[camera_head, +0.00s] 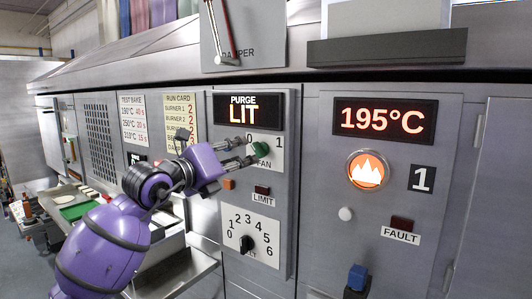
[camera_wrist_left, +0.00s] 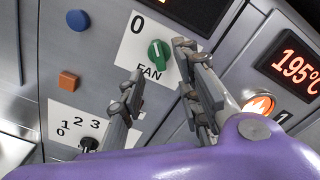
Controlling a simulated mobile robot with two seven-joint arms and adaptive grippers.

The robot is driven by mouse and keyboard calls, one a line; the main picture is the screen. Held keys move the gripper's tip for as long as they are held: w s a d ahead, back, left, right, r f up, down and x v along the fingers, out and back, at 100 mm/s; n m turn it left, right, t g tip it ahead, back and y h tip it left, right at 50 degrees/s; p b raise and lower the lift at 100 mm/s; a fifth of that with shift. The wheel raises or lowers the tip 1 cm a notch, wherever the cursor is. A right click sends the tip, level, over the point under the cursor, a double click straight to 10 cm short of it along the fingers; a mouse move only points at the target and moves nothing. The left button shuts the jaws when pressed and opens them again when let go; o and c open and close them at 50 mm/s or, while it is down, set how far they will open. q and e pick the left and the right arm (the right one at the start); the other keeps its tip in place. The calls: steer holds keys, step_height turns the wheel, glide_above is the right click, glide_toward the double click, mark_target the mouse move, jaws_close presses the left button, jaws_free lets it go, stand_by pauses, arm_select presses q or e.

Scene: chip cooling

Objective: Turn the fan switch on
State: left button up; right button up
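The fan switch is a green rotary knob (camera_wrist_left: 159,53) on a white plate marked FAN, with a 0 at its upper left in the left wrist view. In the head view the knob (camera_head: 260,149) shows just past my fingertips, with a 1 to its right. The knob's exact pointing is hard to tell. My left gripper (camera_head: 243,150) is open in front of the panel. In the left wrist view its fingers (camera_wrist_left: 160,62) are spread, their tips at either side of the knob. I cannot tell whether they touch it. My right gripper is not in view.
Above the switch a display (camera_head: 243,109) reads PURGE LIT. Below are an orange square button (camera_head: 229,184), a LIMIT lamp (camera_head: 262,190) and a numbered dial (camera_head: 247,243). To the right are a 195°C display (camera_head: 386,120) and a lit flame lamp (camera_head: 367,169). A blue-topped part (camera_head: 357,277) juts up at bottom.

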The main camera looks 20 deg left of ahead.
mark_target(256, 151)
arm_select(q)
steer(key=x, duration=0.6)
steer(key=shift+w+r+p, duration=0.1)
steer(key=shift+w+p, duration=0.15)
steer(key=shift+p, duration=0.1)
steer(key=shift+w, duration=0.35)
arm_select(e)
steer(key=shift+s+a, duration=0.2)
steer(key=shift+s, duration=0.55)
arm_select(q)
steer(key=shift+c, duration=0.2)
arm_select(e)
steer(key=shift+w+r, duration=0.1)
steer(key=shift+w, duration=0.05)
arm_select(q)
jaws_close()
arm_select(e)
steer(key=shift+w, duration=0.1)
